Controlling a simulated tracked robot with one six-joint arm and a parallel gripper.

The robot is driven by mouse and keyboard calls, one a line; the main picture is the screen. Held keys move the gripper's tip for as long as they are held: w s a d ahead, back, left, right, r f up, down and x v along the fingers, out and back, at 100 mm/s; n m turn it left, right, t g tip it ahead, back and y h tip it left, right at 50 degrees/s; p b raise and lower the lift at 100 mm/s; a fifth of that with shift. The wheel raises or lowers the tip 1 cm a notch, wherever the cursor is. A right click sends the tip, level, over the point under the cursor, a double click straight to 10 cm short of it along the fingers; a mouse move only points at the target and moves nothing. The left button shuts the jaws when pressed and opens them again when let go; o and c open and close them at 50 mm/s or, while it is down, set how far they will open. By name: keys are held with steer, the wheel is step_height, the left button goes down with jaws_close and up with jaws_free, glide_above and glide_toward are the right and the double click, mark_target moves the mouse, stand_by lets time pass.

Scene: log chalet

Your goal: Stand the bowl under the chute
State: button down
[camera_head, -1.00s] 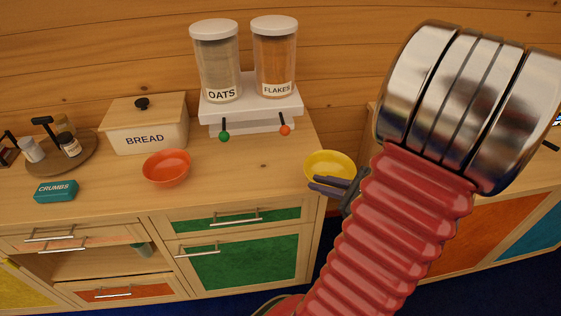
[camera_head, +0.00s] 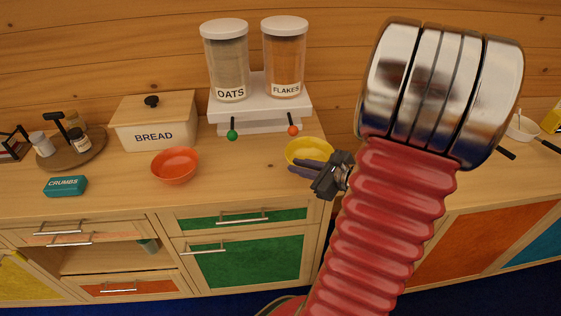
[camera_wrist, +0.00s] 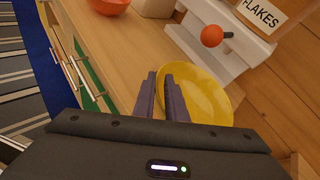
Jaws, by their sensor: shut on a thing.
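My gripper (camera_head: 312,166) is shut on the near side of a yellow bowl (camera_head: 309,148) at the right end of the counter. In the wrist view the fingers (camera_wrist: 164,95) lie against the near side of the yellow bowl (camera_wrist: 208,97), which looks empty. The bowl is in front of the dispenser stand (camera_head: 262,108), a little to the right of the FLAKES jar's (camera_head: 284,60) orange knob (camera_head: 293,131). I cannot tell whether it touches the counter. The OATS jar (camera_head: 226,62) has a green knob (camera_head: 232,135). The chute mouths are not clearly visible.
An orange bowl (camera_head: 175,168) stands left of the dispenser. Behind it is a BREAD box (camera_head: 155,133); a CRUMBS box (camera_head: 65,186) and a round tray (camera_head: 92,152) with jars are farther left. Bare counter (camera_head: 235,175) lies between the orange bowl and my gripper.

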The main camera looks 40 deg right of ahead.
steer(key=w, duration=0.7)
steer(key=shift+a, duration=0.25)
steer(key=shift+w+a, duration=0.1)
steer(key=shift+w, duration=0.3)
steer(key=shift+w+f, duration=0.1)
steer(key=shift+f, duration=1.65)
steer(key=c, duration=1.8)
jaws_free()
steer(key=shift+o, duration=0.2)
steer(key=a+v, duration=0.1)
steer(key=v, duration=1.1)
steer(key=shift+d, duration=0.45)
